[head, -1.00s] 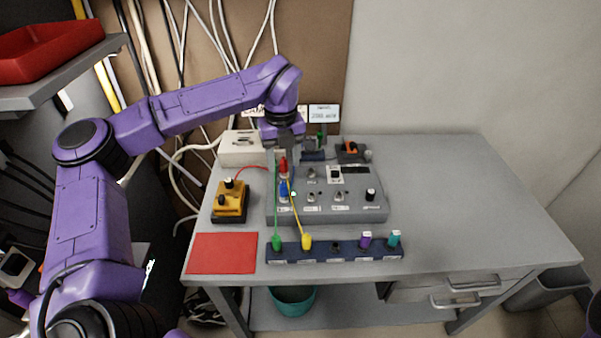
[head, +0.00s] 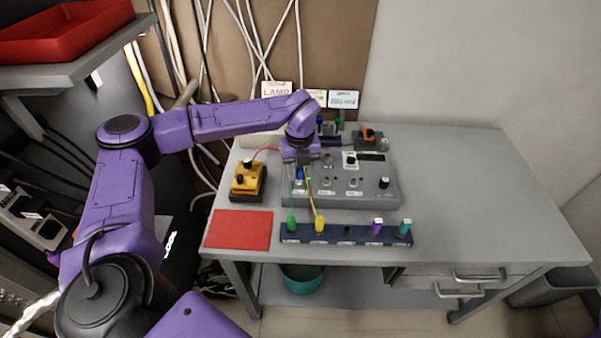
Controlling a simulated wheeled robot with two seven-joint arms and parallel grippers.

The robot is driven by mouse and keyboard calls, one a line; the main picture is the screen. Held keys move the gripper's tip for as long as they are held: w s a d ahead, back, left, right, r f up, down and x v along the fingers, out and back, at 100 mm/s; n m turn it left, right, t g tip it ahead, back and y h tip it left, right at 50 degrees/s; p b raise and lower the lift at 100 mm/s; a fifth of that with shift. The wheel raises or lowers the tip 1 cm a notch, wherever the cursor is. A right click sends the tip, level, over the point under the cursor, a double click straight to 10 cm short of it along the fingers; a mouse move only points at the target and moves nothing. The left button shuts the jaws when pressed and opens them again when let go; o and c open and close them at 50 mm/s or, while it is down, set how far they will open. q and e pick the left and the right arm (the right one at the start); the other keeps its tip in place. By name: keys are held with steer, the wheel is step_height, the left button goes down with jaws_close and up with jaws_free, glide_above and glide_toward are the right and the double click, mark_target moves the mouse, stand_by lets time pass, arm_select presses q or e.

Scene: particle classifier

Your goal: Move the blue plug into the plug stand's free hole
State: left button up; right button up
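The blue plug (head: 300,173) stands at the left part of the grey control box (head: 352,201). My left gripper (head: 301,164) points down right over it; its fingertips are too small and hidden to tell open from shut, or whether they touch the plug. The dark blue plug stand (head: 374,240) lies along the table's front. It holds a green plug (head: 291,223), a yellow plug (head: 320,224), a purple plug (head: 376,226) and a teal plug (head: 405,227). Its free hole (head: 347,231) is between yellow and purple. My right gripper is out of view.
Green and yellow cords run from the stand's plugs up to the control box. The table's right side (head: 480,190) is clear.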

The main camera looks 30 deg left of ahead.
arm_select(q)
jaws_close()
steer(key=shift+w+r, duration=0.1)
steer(key=shift+r, duration=0.2)
step_height(320, 180, up, 2)
steer(key=shift+r, duration=0.25)
steer(key=s+d+r+b, duration=0.5)
steer(key=s+d+r, duration=0.4)
steer(key=d+r, duration=0.1)
steer(key=shift+d, duration=0.45)
